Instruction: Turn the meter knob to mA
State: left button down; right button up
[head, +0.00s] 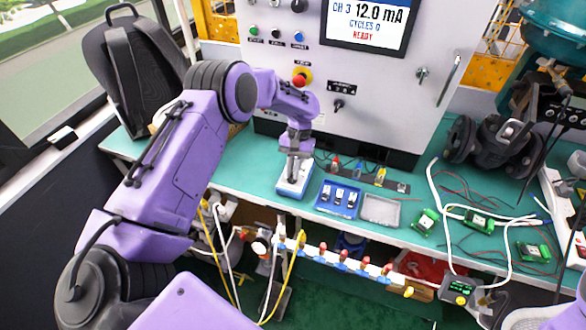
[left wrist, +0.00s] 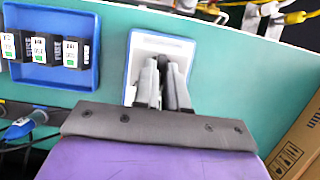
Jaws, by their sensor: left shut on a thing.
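A white-faced, blue-edged unit (head: 293,192), seemingly the meter, lies on the green bench below the grey cabinet. It also shows in the left wrist view (left wrist: 140,46). My left gripper (head: 293,176) points down onto its face. In the left wrist view the fingers (left wrist: 163,84) are close together over the middle of the face, shut on a small part, seemingly the knob. The fingers hide the knob, and its setting and markings cannot be read. My right gripper is not in view.
A blue tray (head: 324,208) with several small labelled modules and a grey tray (head: 381,220) lie to the right. Green terminal blocks (head: 478,221) and loose cables lie farther right. Hoses hang along the bench's front edge. The cabinet screen (head: 366,22) reads 12.0 mA, READY.

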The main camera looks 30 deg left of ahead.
pick_arm(q)
jog(key=c, duration=1.2)
grip_release()
jog(key=shift+r, duration=0.1)
jog(key=shift+w+a+r, duration=0.1)
jog(key=shift+w+r, duration=0.15)
jog(key=shift+r, duration=0.05)
jog(key=b+v, duration=0.2)
jog(key=v, duration=0.7)
jog(key=shift+r, duration=0.35)
